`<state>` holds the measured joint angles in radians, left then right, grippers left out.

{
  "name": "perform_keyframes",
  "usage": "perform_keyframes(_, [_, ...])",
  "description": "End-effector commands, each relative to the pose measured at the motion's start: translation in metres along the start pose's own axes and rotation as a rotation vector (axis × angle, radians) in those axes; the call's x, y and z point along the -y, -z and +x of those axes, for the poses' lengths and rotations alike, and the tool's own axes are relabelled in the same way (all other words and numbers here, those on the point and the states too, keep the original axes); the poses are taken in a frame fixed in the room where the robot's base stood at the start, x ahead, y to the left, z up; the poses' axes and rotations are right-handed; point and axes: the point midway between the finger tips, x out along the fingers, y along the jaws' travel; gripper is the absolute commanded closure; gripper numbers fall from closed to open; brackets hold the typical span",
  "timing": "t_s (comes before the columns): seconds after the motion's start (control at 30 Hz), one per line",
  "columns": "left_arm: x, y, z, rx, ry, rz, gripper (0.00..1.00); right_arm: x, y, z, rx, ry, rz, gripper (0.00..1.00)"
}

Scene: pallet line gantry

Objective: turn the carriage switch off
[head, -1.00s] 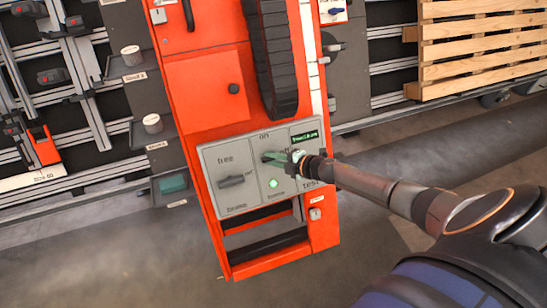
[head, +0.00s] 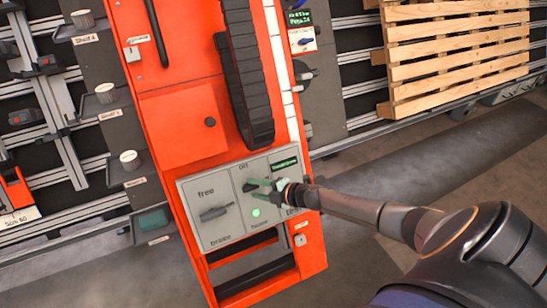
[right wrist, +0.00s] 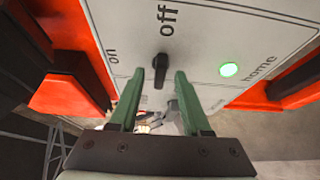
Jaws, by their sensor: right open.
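The carriage switch is a small black knob (right wrist: 160,70) on a grey control panel (head: 200,235). In the right wrist view its handle stands upright, in line with the "off" label above it; "on" is to its left. My right gripper (right wrist: 157,75) is open, with its green fingers on either side of the knob's line and the tips close to it. I cannot tell whether they touch. In the head view the right gripper (head: 258,186) covers part of the switch. My left gripper is not in view.
A second knob (head: 214,213), marked free and brake, is left of the switch. A green light (head: 255,213) marked home glows below it. The panel sits on an orange column (head: 180,120) with a black cable chain (head: 243,80). A wooden pallet (head: 455,45) stands at upper right.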

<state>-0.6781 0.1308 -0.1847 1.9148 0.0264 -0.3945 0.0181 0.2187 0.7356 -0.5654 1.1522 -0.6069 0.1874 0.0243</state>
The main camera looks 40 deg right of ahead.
Motion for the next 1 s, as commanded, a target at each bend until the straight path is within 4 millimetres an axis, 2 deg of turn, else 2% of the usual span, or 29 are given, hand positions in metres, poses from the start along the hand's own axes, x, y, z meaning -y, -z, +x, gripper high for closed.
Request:
perform_keyframes(0.2, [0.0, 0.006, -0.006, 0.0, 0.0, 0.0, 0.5, 0.0, 0.001, -0.04, -0.002, 0.005, -0.002, 0.53])
perform_keyframes(0.5, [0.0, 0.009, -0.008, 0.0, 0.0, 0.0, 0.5, 0.001, 0.001, -0.085, -0.002, 0.004, -0.001, 0.53])
perform_keyframes(0.73, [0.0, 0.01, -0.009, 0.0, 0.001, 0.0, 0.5, 0.0, 0.001, -0.105, -0.002, 0.002, -0.002, 0.53])
perform_keyframes(1.0, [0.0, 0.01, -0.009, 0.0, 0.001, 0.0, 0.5, -0.001, 0.001, -0.11, -0.002, 0.001, -0.002, 0.53])
